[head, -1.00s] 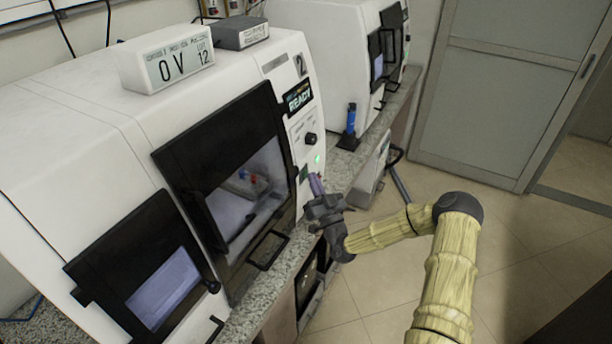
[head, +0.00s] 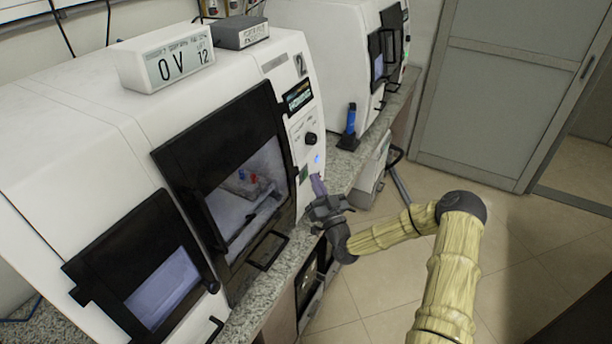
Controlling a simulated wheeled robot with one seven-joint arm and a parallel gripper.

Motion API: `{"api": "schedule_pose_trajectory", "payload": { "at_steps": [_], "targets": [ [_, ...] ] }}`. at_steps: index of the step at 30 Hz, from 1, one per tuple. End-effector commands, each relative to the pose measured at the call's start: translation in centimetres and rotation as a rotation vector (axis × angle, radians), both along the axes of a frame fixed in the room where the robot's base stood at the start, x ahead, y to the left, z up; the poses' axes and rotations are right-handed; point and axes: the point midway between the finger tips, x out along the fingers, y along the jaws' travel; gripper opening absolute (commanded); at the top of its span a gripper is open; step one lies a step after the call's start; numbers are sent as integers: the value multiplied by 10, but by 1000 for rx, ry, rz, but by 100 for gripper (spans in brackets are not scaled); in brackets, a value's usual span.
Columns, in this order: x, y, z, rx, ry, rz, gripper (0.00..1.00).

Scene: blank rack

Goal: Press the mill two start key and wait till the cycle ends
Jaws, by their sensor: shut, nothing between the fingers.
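Mill two (head: 110,95) is the white machine marked 2, with a dark window door (head: 235,170) that is shut. Its small display (head: 298,97) shows blue text too small to read. Below a black knob (head: 311,139), a small light (head: 317,159) glows blue. A green key (head: 304,174) is on the panel's lower edge. My gripper (head: 318,184) is shut and empty, its fingertips right at the panel beside the green key. I cannot tell whether they touch the key. Red and blue pieces (head: 248,177) show inside the lit chamber.
A blue bottle (head: 351,119) on a dark base stands on the counter. Another white machine (head: 330,40) stands behind. The floor to the right is clear.

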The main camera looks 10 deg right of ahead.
Motion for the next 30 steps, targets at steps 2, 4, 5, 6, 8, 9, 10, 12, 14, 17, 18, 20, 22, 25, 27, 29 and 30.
{"api": "schedule_pose_trajectory", "payload": {
  "at_steps": [2, 4, 5, 6, 8, 9, 10, 12, 14, 17, 18, 20, 22, 25, 27, 29, 30],
  "targets": [
    [-2, -2, 0, -1, 0, 0, 0],
    [-2, -3, 0, 0, 0, 0, 0],
    [-2, -3, 0, 0, 0, 0, 0],
    [-2, -3, 0, 0, 0, 0, 0],
    [-2, -3, 0, 0, -1, 0, 0],
    [-2, -3, 0, 0, -1, 0, 0],
    [-2, -3, 0, 0, -1, 0, 0],
    [-2, -4, 0, 0, -1, -1, 0],
    [-3, -5, 1, 0, -1, -1, 0],
    [-7, -11, 1, -1, -1, -1, 0],
    [-9, -14, 1, -1, -1, -1, 0],
    [-12, -18, 1, -1, -1, -1, 0],
    [-16, -22, 2, -1, -1, -2, 0],
    [-20, -29, 2, 0, -1, -1, 0],
    [-24, -33, 2, 0, -1, -1, 0],
    [-26, -37, 2, -1, -1, -1, 0],
    [-28, -40, 2, -2, -1, -1, 0]
  ]
}}
